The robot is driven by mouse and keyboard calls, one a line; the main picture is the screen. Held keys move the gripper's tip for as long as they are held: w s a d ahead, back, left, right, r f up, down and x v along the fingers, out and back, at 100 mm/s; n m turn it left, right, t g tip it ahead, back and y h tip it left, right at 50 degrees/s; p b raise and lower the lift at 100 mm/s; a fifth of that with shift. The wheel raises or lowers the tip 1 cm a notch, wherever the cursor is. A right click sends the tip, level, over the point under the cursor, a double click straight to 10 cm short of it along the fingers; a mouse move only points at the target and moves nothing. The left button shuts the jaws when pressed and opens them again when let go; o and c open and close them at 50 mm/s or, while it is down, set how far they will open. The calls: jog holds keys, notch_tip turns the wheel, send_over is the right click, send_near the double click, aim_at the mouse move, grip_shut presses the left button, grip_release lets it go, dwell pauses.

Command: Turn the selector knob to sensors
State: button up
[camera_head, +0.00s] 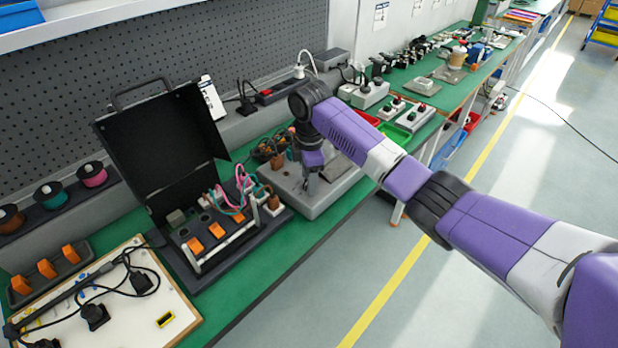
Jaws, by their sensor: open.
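My purple and white arm reaches in from the lower right. My gripper (312,178) points down over a grey box (322,203) on the green bench. It is open, and its fingertips are close to the box's top. I cannot make out a selector knob or a "sensors" label. The gripper and wrist cover part of the box's top, so a knob there could be hidden. Whether the fingers touch anything is too small to tell.
Left of the box stands an open black case (160,140) with orange parts (195,244) and coloured wires (235,195). A white board with black cables (150,308) lies at the front left. Small control boxes (418,115) stand farther back.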

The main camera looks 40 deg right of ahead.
jog(key=shift+c, duration=0.2)
grip_shut()
